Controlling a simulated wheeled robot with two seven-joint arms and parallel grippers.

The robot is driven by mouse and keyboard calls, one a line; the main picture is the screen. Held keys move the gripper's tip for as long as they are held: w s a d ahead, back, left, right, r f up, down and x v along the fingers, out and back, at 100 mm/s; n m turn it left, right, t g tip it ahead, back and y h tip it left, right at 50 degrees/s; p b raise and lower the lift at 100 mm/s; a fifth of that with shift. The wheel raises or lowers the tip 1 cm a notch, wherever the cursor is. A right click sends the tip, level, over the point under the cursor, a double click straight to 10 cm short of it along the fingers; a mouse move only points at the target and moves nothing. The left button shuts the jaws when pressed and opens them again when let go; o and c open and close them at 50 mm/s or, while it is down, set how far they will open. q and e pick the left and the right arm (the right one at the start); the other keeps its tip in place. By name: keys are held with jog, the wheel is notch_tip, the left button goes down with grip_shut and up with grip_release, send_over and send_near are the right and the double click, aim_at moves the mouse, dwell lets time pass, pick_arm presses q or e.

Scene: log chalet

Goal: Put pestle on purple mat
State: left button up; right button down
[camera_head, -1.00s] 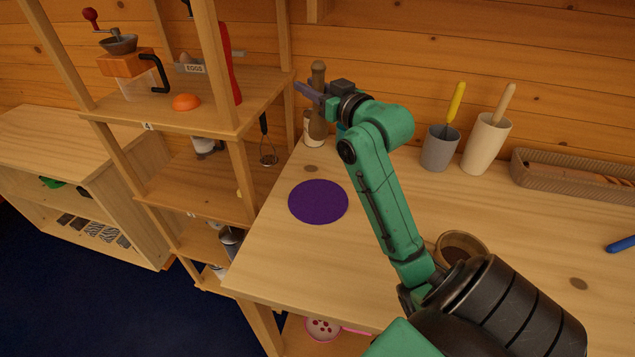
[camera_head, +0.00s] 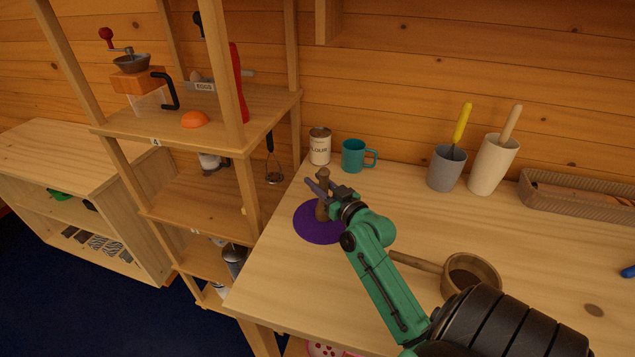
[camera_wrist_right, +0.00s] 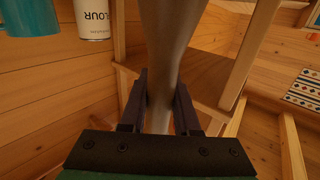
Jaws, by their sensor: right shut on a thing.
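The pestle (camera_head: 323,181) is a brown wooden stick with a knobbed end. It stands about upright over the purple mat (camera_head: 312,229), a flat round disc on the wooden table. My right gripper (camera_head: 322,192) is shut on the pestle; the fingers clasp its shaft. In the right wrist view the pestle (camera_wrist_right: 172,40) runs upward between the two dark fingers (camera_wrist_right: 160,105). I cannot tell whether the pestle's lower end touches the mat. My right arm hides the mat's right edge. My left gripper is not in view.
A flour can (camera_head: 320,147) and a teal mug (camera_head: 354,156) stand behind the mat. A grey cup (camera_head: 446,170) and a cream cup (camera_head: 492,168) hold utensils. A wooden pan (camera_head: 481,268) lies right of my arm. An open shelf (camera_head: 195,205) stands left of the table.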

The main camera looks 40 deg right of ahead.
aim_at(327, 191)
jog(key=c, duration=0.6)
grip_release()
jog(key=shift+c, duration=0.2)
jog(key=s+b, duration=0.2)
jog(key=s, duration=0.4)
jog(key=shift+s+a, duration=0.2)
jog(key=shift+s+r, duration=0.1)
jog(key=shift+s, duration=0.45)
